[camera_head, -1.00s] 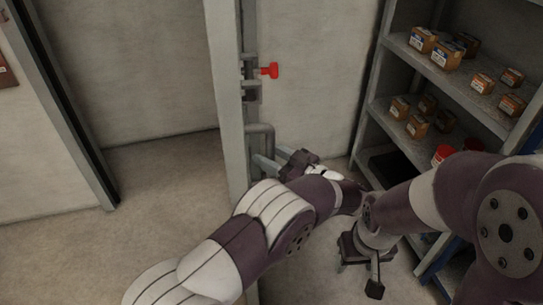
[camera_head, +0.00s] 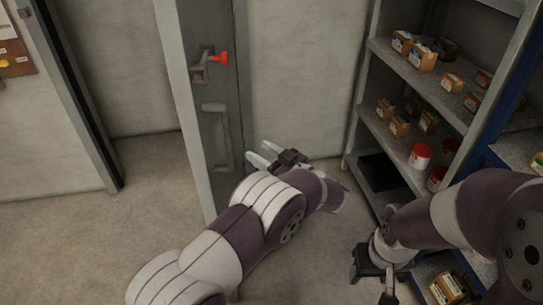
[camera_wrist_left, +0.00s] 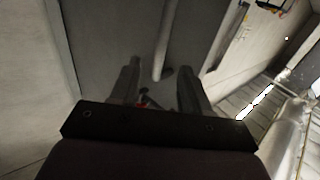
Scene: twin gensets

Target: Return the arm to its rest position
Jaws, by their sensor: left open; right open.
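My left arm reaches in from the lower left of the head view. Its gripper (camera_head: 262,154) is open and empty, pointing at a grey door. The door's grey bar handle (camera_head: 217,137) is just left of the fingertips, with a small gap in the picture. In the left wrist view the open fingers (camera_wrist_left: 160,70) frame the lower end of the handle (camera_wrist_left: 169,35); depth between them is hard to tell.
The door (camera_head: 190,100) carries a latch with a red knob (camera_head: 220,59). A metal shelf unit (camera_head: 400,78) with several small boxes and red-lidded tubs (camera_head: 420,155) stands close on the right. Open floor (camera_head: 90,240) lies at the left.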

